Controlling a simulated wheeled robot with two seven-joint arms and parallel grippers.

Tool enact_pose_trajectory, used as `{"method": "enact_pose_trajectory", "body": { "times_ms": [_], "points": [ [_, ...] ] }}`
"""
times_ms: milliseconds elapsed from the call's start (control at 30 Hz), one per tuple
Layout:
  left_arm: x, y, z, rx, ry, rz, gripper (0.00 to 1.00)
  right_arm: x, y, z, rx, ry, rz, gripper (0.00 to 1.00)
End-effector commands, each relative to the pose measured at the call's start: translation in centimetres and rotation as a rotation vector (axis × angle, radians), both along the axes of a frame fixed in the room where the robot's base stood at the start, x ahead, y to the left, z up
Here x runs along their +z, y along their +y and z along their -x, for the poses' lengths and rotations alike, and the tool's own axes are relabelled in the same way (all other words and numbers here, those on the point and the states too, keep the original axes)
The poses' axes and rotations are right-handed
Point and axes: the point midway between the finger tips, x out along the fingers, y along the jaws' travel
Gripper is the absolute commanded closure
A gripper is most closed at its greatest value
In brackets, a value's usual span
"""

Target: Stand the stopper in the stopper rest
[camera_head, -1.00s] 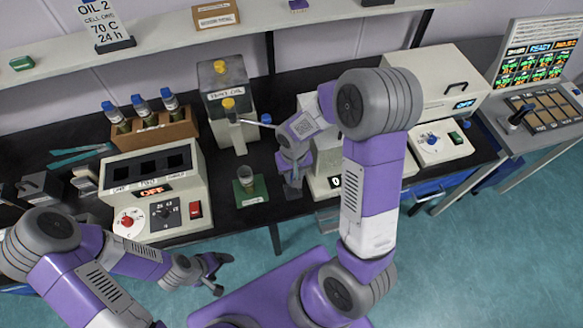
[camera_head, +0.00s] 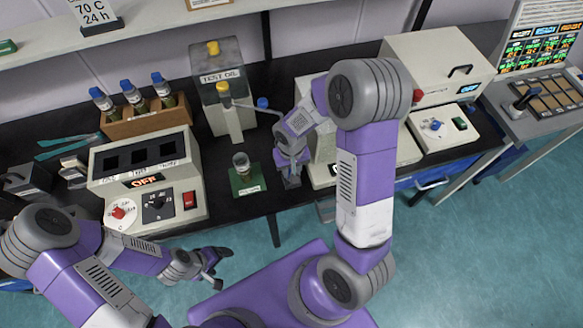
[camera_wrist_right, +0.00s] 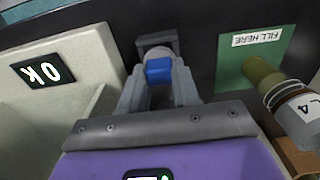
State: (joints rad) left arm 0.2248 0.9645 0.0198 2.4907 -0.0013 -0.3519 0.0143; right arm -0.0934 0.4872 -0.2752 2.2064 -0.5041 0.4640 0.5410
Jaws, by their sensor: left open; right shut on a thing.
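The blue stopper (camera_wrist_right: 159,71) is between the fingers of my right gripper (camera_wrist_right: 159,92) in the right wrist view. In the head view my right gripper (camera_head: 291,163) points down and hides the stopper. The dark grey stopper rest (camera_wrist_right: 157,41) is right at the fingertips. Part of it shows below my right gripper in the head view (camera_head: 291,182). I cannot tell whether the stopper touches the rest or is seated in it. My left gripper (camera_head: 214,271) is open and empty, in front of the bench, away from both.
An open vial (camera_head: 241,163) stands on the green fill mat (camera_head: 247,188), left of the rest. The test oil tank (camera_head: 219,77) with its tap is behind it. A cream instrument is close on the right. A rack (camera_head: 145,122) holds several blue-capped vials.

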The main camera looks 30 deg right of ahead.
Motion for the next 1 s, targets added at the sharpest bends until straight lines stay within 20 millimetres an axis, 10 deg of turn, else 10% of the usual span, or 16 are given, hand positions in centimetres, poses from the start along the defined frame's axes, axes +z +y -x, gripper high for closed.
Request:
{"method": "enact_pose_trajectory", "body": {
  "times_ms": [733, 767, 1000],
  "points": [
    [-1.0, 0.0, 0.0, 0.000, 0.000, 0.000, 0.20, -1.0, 0.0, 0.0, 0.000, 0.000, 0.000, 0.98],
    [-0.9, 0.0, 0.0, 0.000, 0.000, 0.000, 0.20, -1.0, 0.0, 0.0, 0.000, 0.000, 0.000, 0.65],
    [-0.9, 0.0, 0.0, 0.000, 0.000, 0.000, 0.20, -0.9, 0.0, 0.0, 0.000, 0.000, 0.000, 0.40]
  ]
}}
